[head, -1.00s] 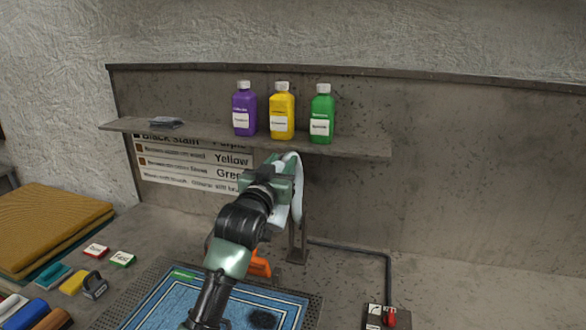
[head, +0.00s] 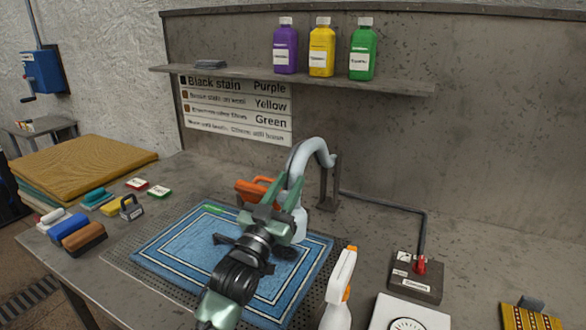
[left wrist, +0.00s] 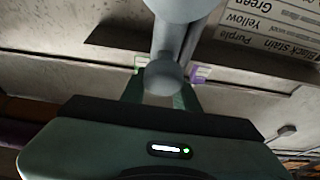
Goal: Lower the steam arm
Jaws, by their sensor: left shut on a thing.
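The steam arm (head: 314,147) is a pale grey curved pipe that rises from a dark post (head: 328,188) behind the rug and bends down over it. My left gripper (head: 289,197) is shut on its lower end, above the blue rug (head: 185,238). In the left wrist view the rounded grey end of the steam arm (left wrist: 165,76) lies between the fingers of my left gripper (left wrist: 160,98). A dark stain (head: 285,253) shows on the rug, partly hidden by my gripper. My right gripper is not in view.
An orange handle (head: 256,188) lies behind my gripper. A white spray bottle (head: 340,290) stands at the front right, near a control box with a red switch (head: 417,275). Purple, yellow and green bottles (head: 321,48) stand on the shelf (head: 350,83). Brushes (head: 84,238) lie at left.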

